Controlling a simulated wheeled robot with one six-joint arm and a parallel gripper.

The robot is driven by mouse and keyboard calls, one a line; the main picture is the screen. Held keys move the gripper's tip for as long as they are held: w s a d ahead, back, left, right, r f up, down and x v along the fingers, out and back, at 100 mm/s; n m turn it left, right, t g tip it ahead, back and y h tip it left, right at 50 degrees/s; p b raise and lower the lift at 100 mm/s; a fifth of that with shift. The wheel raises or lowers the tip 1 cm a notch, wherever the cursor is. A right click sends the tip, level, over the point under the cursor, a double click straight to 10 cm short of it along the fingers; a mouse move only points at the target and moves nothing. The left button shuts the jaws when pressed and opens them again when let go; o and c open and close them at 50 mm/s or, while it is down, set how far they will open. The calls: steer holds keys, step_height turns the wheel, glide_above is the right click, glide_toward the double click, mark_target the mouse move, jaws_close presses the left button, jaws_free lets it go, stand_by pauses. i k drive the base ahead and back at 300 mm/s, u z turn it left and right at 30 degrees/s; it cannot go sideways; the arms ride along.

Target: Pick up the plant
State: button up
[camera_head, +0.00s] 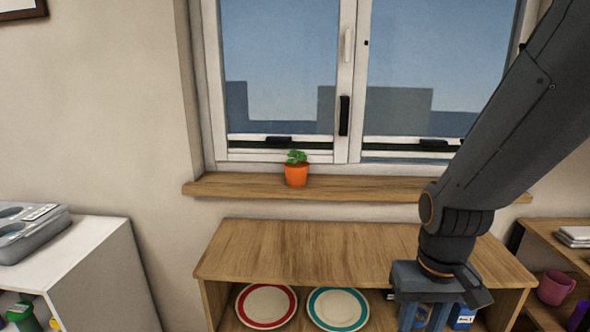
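The plant (296,169) is a small green plant in an orange pot. It stands upright on the wooden window sill, left of the sill's middle, in front of the window. My gripper (440,297) is at the lower right, in front of the wooden shelf unit and well apart from the plant. It points downward, and its fingers cannot be made out clearly, so I cannot tell whether it is open or shut.
The window sill (350,188) is otherwise bare. The wooden shelf unit (300,250) below has a clear top, with a red-rimmed plate (266,306) and a teal-rimmed plate (338,309) inside. A white cabinet (95,270) stands left. A pink mug (555,288) is at right.

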mark_target(296, 170)
steer(key=u, duration=0.5)
steer(key=k, duration=0.6)
steer(key=u, duration=0.9)
steer(key=i, duration=1.25)
steer(key=z, duration=0.85)
steer(key=i, duration=0.55)
steer(key=z, duration=0.55)
